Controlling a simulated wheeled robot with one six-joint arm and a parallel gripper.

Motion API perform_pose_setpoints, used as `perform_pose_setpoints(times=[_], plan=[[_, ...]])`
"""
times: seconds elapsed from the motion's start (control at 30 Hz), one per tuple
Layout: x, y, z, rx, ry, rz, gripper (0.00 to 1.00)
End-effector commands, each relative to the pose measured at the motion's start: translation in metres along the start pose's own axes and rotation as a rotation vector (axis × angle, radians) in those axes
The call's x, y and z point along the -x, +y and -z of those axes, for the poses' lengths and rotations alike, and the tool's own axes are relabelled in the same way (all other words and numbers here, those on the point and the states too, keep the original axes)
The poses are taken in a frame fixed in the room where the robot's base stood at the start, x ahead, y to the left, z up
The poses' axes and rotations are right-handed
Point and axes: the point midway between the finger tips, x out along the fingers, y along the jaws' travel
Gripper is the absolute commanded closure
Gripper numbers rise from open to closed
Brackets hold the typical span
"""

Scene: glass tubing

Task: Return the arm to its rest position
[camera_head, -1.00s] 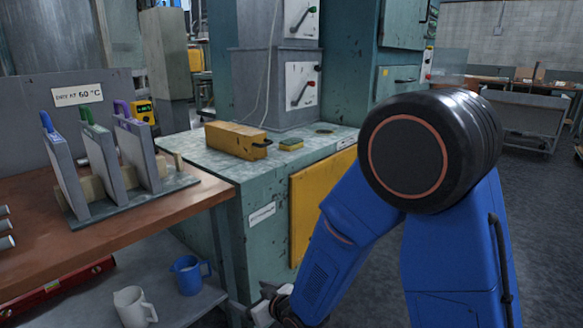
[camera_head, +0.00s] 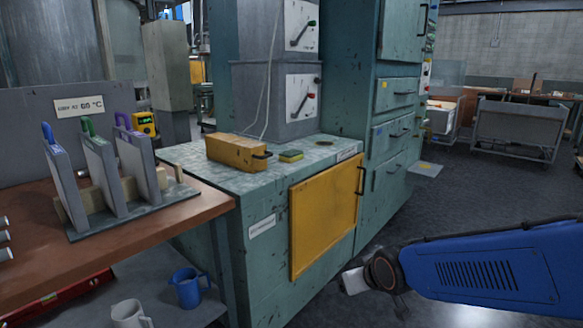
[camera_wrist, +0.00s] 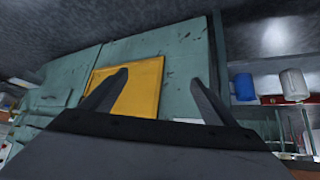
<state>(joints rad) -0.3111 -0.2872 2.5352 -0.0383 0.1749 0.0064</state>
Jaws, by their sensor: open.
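My gripper is at the end of my blue arm, low at the right of the head view, in front of the teal cabinet (camera_head: 258,272). In the wrist view my gripper (camera_wrist: 157,92) shows two dark fingers spread wide with nothing between them. Behind the fingers are the yellow cabinet door (camera_wrist: 140,75) and the teal cabinet side. In the head view the wrist end is seen, but the fingertips are not clear. The gripper appears apart from the cabinet.
A brown workbench (camera_head: 120,238) at the left holds a rack with several upright panels. A blue mug (camera_head: 186,289) and a white mug (camera_head: 130,314) stand on the shelf below. A yellow box (camera_head: 236,151) lies on the cabinet top. Open floor (camera_head: 460,190) lies to the right.

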Motion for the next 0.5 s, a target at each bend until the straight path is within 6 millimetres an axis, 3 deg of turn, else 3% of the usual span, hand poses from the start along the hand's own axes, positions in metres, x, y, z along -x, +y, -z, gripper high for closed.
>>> perform_pose_setpoints(times=[0.2, 0.5], plan=[[0.06, 0.036, -0.031, -0.08, -0.08, -0.059, 0.2], [0.14, 0.062, -0.088, -0.192, -0.198, -0.12, 0.2]])
